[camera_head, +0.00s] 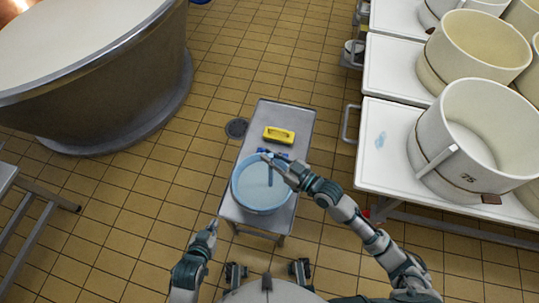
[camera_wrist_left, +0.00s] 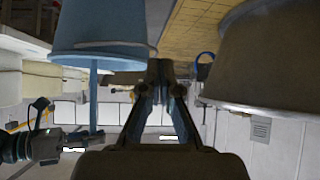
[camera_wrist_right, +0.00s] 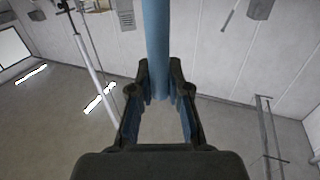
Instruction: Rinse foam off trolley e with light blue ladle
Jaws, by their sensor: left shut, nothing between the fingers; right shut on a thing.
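The light blue ladle stands in a light blue bucket; its handle (camera_head: 270,176) shows above the rim, its bowl is hidden. My right gripper (camera_head: 268,158) is over the bucket (camera_head: 258,208), shut on the handle, which fills the middle of the right wrist view (camera_wrist_right: 157,45). The left wrist view also shows the bucket (camera_wrist_left: 100,30) and handle (camera_wrist_left: 93,95). My left gripper (camera_head: 212,228) is shut and empty, left of and apart from the bucket. A pale blue patch, perhaps foam, (camera_head: 380,140) lies on the nearest white trolley (camera_head: 378,172). I cannot read a trolley letter.
The bucket stands on a grey metal cart (camera_head: 290,112) with a yellow brush (camera_head: 279,134) and a small blue item partly hidden behind the gripper. A cream tub marked 75 (camera_head: 470,140) stands on the white trolley. A large vat (camera_head: 120,95) is left. Tiled floor between is clear.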

